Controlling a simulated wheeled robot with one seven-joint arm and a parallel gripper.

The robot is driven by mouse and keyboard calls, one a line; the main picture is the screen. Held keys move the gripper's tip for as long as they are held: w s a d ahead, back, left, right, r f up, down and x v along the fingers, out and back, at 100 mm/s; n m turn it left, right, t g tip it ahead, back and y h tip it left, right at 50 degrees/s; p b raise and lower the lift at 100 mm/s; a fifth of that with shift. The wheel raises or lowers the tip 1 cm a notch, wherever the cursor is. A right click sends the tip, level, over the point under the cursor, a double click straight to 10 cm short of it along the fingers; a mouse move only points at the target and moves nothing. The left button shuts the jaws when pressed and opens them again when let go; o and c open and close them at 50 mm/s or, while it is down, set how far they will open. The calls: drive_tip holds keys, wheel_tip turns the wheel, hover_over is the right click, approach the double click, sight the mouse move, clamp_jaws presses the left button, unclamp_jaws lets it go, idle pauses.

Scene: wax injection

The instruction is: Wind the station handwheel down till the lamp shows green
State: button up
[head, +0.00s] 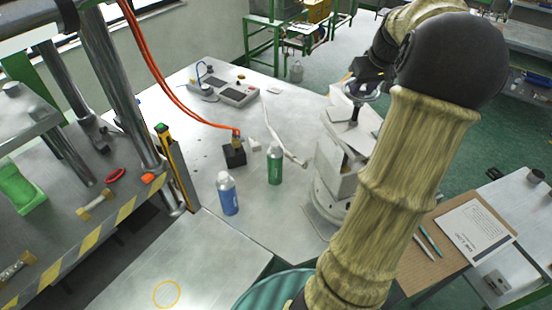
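The station (337,185), a pale grey machine with angled panels, stands at the right side of the metal table. A dark round shape with a pale rim, which looks like its handwheel (366,93), sits on a short dark post at its top. My gripper (358,80) is dark and lies at the handwheel, partly behind my arm's sleeve. Its fingers are too small and hidden to tell whether they are open, shut or touching the rim. I cannot make out a lit lamp on the station; my arm covers its right side.
A blue bottle (228,194) and a green bottle (274,166) stand left of the station. A black block (234,155) joins orange hoses (165,85). A grey control box (238,94) is at the back. A clipboard (474,233) lies on the right table.

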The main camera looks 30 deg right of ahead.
drive_tip(key=shift+s+d+r+n+y, duration=0.1)
drive_tip(key=shift+r+n+y, duration=0.2)
drive_tip(key=shift+n, duration=0.4)
drive_tip(key=d+b+v, duration=0.1)
drive_tip(key=b+v, duration=0.2)
drive_tip(key=v, duration=1.4)
drive_tip(key=w+a+f+b, duration=0.2)
drive_tip(key=w+a+f, duration=0.25)
drive_tip(key=f, duration=0.25)
drive_tip(key=w+a+f+b, duration=0.2)
drive_tip(key=w+a+f, duration=0.1)
drive_tip(key=a+f, duration=0.4)
drive_tip(key=a+f+b, duration=0.2)
drive_tip(key=a+f, duration=0.5)
drive_tip(key=f, duration=0.2)
drive_tip(key=a+f+g+b, duration=0.1)
drive_tip(key=a+f+b, duration=0.2)
drive_tip(key=a+f, duration=0.4)
drive_tip(key=shift+f, duration=1.25)
drive_tip(key=s+a+f+n, duration=0.1)
drive_tip(key=s+a+f, duration=0.9)
drive_tip(key=a, duration=0.2)
drive_tip(key=shift+f+g+y, duration=0.25)
drive_tip(key=shift+g+y, duration=0.05)
drive_tip(key=shift+g, duration=0.1)
